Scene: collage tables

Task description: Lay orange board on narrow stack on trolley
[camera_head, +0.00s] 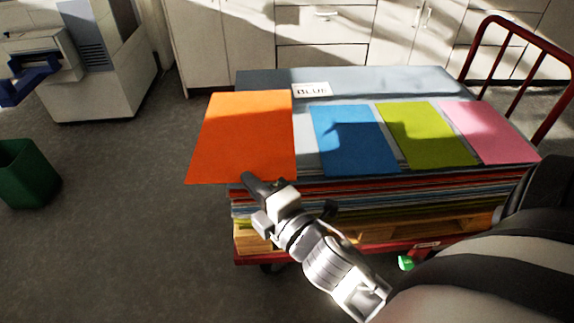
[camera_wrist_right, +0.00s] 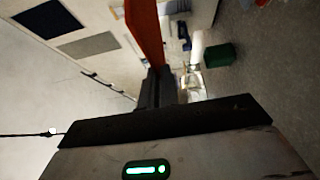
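The orange board (camera_head: 245,130) is at the left end of the stack in the head view, its left part reaching past the stack's edge. My right gripper (camera_head: 262,186) is at its near edge. In the right wrist view the board (camera_wrist_right: 144,30) shows nearly edge-on, rising from between the closed fingers (camera_wrist_right: 157,88). Whether the board touches the stack cannot be told. The stack of boards (camera_head: 350,85) lies on the red trolley (camera_head: 470,248), with a blue-grey top and a "BLUE" card (camera_head: 311,90). My left gripper is not in view.
Blue (camera_head: 354,140), green (camera_head: 427,135) and pink (camera_head: 490,132) boards lie side by side right of the orange one. The red trolley handle (camera_head: 500,50) stands at the right. A green bin (camera_head: 25,172) and a machine (camera_head: 95,60) are left. White cabinets stand behind.

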